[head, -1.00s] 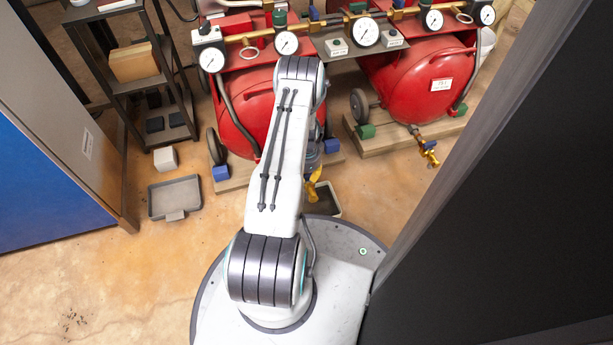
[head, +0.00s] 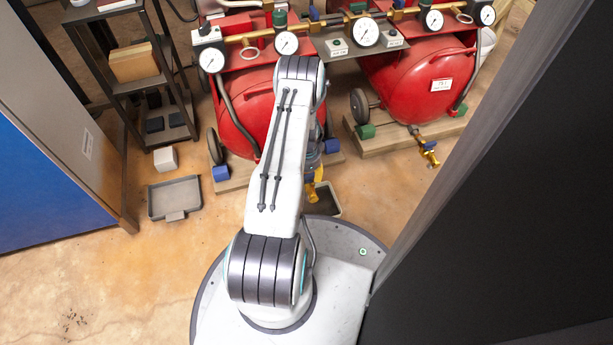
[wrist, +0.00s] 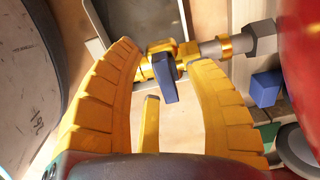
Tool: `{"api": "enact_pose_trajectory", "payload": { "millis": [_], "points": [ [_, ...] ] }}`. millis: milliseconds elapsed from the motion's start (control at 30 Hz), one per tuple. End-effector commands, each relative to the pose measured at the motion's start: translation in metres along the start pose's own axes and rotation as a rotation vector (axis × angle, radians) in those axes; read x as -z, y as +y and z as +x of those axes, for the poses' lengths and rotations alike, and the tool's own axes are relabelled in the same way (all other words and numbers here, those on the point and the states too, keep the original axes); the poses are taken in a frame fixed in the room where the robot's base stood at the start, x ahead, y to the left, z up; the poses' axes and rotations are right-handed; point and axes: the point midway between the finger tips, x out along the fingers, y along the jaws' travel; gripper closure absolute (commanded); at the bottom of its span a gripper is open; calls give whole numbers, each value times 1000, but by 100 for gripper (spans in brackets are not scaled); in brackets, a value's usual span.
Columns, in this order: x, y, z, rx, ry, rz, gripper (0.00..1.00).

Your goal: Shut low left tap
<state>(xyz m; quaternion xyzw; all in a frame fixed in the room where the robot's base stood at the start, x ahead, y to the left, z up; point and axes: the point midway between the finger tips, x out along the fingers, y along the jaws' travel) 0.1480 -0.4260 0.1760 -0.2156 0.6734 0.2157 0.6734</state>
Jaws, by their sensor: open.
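The low left tap shows in the wrist view as a brass valve on a pipe with a dark blue lever handle (wrist: 168,80). The handle lies roughly across the line of the brass pipe (wrist: 222,47). My gripper (wrist: 166,62) is open, with one yellow finger on each side of the handle. I cannot tell whether either finger touches it. In the head view my gripper (head: 313,191) is mostly hidden behind my arm, low in front of the left red tank (head: 245,120). The tap itself is hidden there.
The right red tank (head: 420,85) has its own low tap (head: 429,152) with a blue handle. A grey tray (head: 175,197) and a white block (head: 165,159) lie on the floor at left. A dark panel (head: 500,220) stands close on the right.

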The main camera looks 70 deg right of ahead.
Motion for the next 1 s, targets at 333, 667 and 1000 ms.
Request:
{"api": "enact_pose_trajectory", "payload": {
  "millis": [333,667,1000],
  "points": [
    [0,-1,-45,3,1,0,51],
    [0,-1,-95,2,1,0,51],
    [0,0,-117,0,0,0,51]
  ]
}}
